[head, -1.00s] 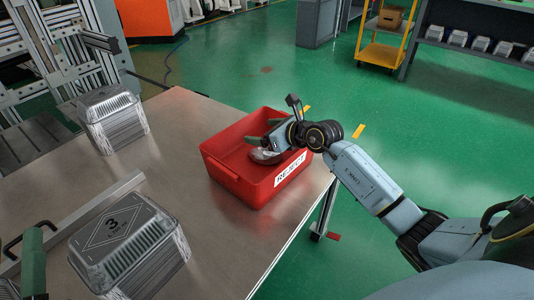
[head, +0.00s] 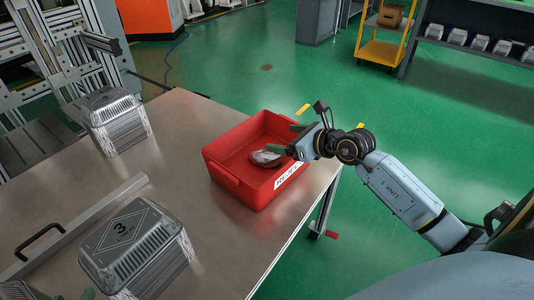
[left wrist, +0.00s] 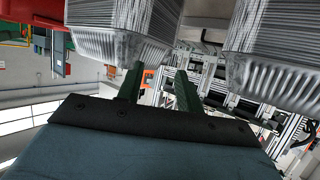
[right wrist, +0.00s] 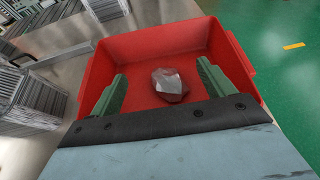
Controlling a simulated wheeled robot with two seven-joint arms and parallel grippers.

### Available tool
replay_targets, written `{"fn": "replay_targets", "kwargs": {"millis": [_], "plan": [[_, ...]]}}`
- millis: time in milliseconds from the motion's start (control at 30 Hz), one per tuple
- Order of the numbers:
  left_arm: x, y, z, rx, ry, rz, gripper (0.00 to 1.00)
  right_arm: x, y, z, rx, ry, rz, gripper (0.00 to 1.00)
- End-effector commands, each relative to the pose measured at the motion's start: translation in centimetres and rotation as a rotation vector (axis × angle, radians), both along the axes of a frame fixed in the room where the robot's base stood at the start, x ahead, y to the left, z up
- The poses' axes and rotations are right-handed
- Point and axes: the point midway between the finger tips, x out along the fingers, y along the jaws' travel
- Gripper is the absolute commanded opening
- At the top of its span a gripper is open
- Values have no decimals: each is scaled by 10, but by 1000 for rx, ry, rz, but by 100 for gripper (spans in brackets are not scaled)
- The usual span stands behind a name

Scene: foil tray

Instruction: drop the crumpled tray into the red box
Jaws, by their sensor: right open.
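The crumpled tray (head: 266,158), a small shiny lump, lies inside the red box (head: 222,178) on the table. In the right wrist view the crumpled tray (right wrist: 169,84) shows on the floor of the red box (right wrist: 92,82). My right gripper (head: 288,148) is open at the right side of the box. In the right wrist view its fingers (right wrist: 160,88) stand wide apart, with the tray beyond them and not gripped. My left gripper (left wrist: 157,80) is open and empty in the left wrist view, close to the stacked trays.
A near stack of foil trays (head: 150,262) marked 3 and a far stack (head: 118,130) stand on the metal table (head: 180,120). A metal rail (head: 95,215) with a black handle lies left of the near stack. Green floor is open beyond the table.

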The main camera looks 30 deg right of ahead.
Motion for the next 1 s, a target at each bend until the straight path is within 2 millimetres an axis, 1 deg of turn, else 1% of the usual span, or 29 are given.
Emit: {"fn": "replay_targets", "kwargs": {"millis": [33, 200, 400, 600, 1000], "plan": [[-4, 3, -6, 15, 52, 6, 36, -7, -2, 3, -1, 3, 1, 81], [-22, 13, -30, 59, 220, 19, 36, -24, -7, 11, -1, 2, 0, 81], [-39, 22, -47, 93, 358, 31, 36, -39, -12, 17, 0, 1, 0, 81], [-47, 26, -54, 106, 412, 36, 36, -44, -13, 19, 0, 0, 0, 81], [-47, 26, -55, 106, 414, 37, 36, -44, -13, 19, 0, -1, 0, 81]]}}
